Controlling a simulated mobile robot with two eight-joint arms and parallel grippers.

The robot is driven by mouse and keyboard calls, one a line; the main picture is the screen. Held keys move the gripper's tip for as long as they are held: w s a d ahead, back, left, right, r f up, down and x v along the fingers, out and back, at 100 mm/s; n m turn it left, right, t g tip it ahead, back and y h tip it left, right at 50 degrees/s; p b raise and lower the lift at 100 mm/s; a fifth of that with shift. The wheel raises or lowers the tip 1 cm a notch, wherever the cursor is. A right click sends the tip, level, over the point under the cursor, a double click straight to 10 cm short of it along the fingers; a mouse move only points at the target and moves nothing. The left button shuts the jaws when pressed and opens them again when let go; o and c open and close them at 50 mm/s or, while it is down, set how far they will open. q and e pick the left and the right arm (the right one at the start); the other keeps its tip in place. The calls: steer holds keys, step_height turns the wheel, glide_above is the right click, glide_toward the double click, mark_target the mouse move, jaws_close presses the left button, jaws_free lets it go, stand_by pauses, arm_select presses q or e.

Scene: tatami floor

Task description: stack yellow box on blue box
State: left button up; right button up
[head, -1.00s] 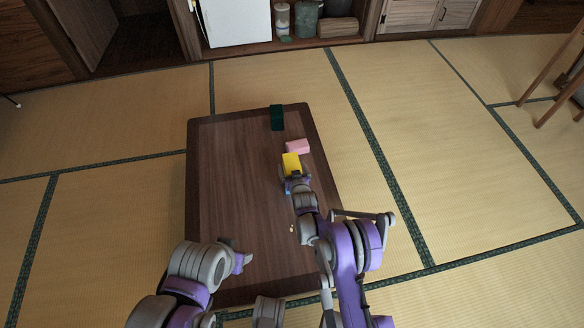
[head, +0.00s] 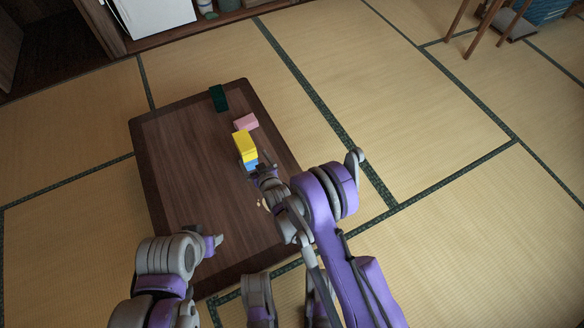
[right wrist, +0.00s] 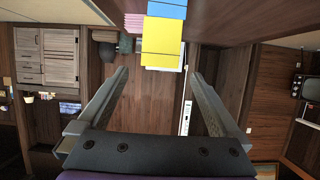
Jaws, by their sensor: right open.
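The yellow box (head: 244,143) sits on top of the blue box (head: 251,165) on the dark wooden table. Only a small part of the blue box shows below it in the head view. My right gripper (head: 264,170) is just on the near side of the stack. In the right wrist view its fingers (right wrist: 160,76) are spread with nothing between them. The yellow box (right wrist: 162,42) and blue box (right wrist: 167,10) are touching there, beyond the fingertips. My left gripper (head: 214,243) is low over the table's near left part; its jaws are too small to read.
A pink box (head: 246,121) lies just behind the stack. A dark green box (head: 218,98) stands near the table's far edge. The left and middle of the table (head: 185,160) are clear. Tatami floor surrounds the table.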

steer(key=s+d+r+m+g+h, duration=0.15)
steer(key=s+d+r, duration=0.25)
steer(key=d+r, duration=0.5)
steer(key=s+d+r+m+g+h, duration=0.1)
steer(key=s+d+r+g+h, duration=0.15)
steer(key=s+d+r, duration=0.45)
steer(key=s+d+r+g, duration=0.1)
steer(key=s+d+r, duration=0.1)
steer(key=s, duration=0.5)
steer(key=s+d+r+m+g+h, duration=0.1)
steer(key=s+d+r, duration=0.1)
steer(key=s+d, duration=0.3)
steer(key=s+d+r+m+g, duration=0.1)
steer(key=s+d+r+g, duration=0.1)
steer(key=s, duration=0.8)
steer(key=shift+s+d+r, duration=0.15)
steer(key=shift+s+d, duration=0.1)
steer(key=shift+d, duration=0.65)
